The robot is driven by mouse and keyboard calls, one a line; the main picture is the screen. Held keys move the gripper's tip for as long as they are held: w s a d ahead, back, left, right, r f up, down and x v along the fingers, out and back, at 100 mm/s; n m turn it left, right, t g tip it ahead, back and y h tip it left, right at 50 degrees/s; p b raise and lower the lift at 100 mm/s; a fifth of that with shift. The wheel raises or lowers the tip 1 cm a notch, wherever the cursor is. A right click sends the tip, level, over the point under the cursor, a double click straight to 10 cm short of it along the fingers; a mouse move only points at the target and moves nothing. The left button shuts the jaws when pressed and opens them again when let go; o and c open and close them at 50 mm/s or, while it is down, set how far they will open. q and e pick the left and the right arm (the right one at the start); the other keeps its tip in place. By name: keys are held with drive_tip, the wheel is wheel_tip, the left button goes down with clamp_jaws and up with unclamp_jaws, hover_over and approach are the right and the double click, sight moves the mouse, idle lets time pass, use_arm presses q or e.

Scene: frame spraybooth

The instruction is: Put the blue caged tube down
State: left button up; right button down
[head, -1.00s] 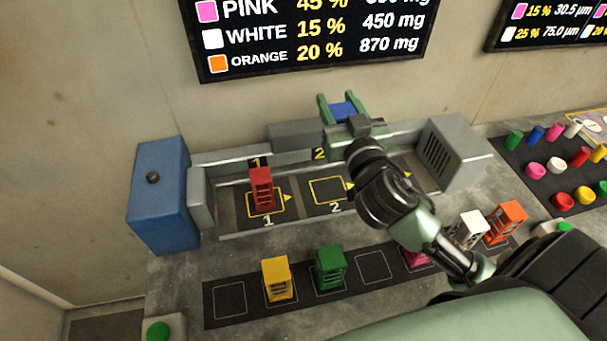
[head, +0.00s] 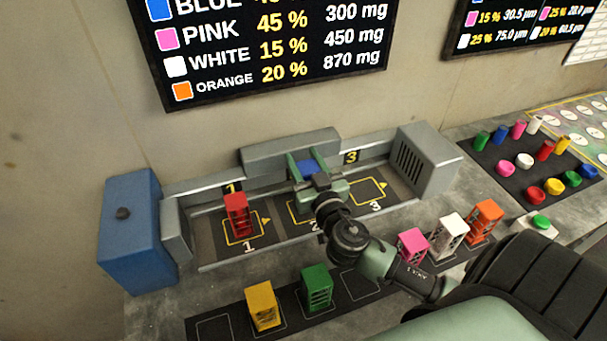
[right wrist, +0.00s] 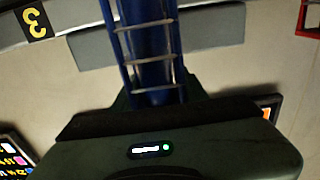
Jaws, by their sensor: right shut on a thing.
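My right gripper (head: 307,166) is shut on the blue caged tube (head: 306,168), over the station marked 2 in the grey trough. Most of the tube is hidden behind the gripper and wrist in the head view. In the right wrist view the blue caged tube (right wrist: 148,50), with its metal rungs, runs up from between the jaws. I cannot tell whether its lower end touches the trough floor. A red caged tube (head: 237,216) stands on station 1. Station 3 (head: 369,191) is an empty yellow outline. My left gripper is not in view.
A blue box (head: 143,235) closes the trough's left end and a grey vented box (head: 428,163) its right end. Yellow (head: 263,306), green (head: 317,288), pink (head: 412,247), white (head: 450,236) and orange (head: 485,222) caged frames stand on the front mat.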

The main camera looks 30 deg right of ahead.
wheel_tip(320, 180, down, 4)
drive_tip(key=shift+f, duration=0.1)
drive_tip(key=shift+b, duration=0.3)
drive_tip(key=c, duration=0.8)
unclamp_jaws()
drive_tip(key=shift+f, duration=0.1)
drive_tip(key=shift+o, duration=0.2)
